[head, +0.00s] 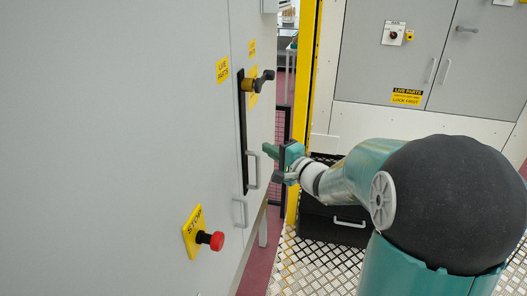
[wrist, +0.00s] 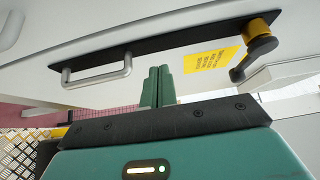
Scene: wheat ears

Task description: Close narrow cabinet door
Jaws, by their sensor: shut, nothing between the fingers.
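The narrow cabinet door (head: 263,130) is a grey panel at the right end of the grey cabinet on the left in the head view. It carries a black strip with a grey bar handle (head: 253,170) and a black and yellow turning latch (head: 258,82). My gripper (head: 269,152) is beside the handle, its fingers toward the door face; contact cannot be told. In the wrist view, my gripper (wrist: 158,85) has its fingers together and empty, right of the handle (wrist: 97,72). The latch (wrist: 258,45) is at the upper right. How far the door stands open is unclear.
A red stop button (head: 216,240) sticks out low on the cabinet. A yellow post (head: 303,110) and a black case (head: 335,220) stand behind my gripper. More grey cabinets (head: 420,60) are at the back. The floor is metal tread plate (head: 310,265).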

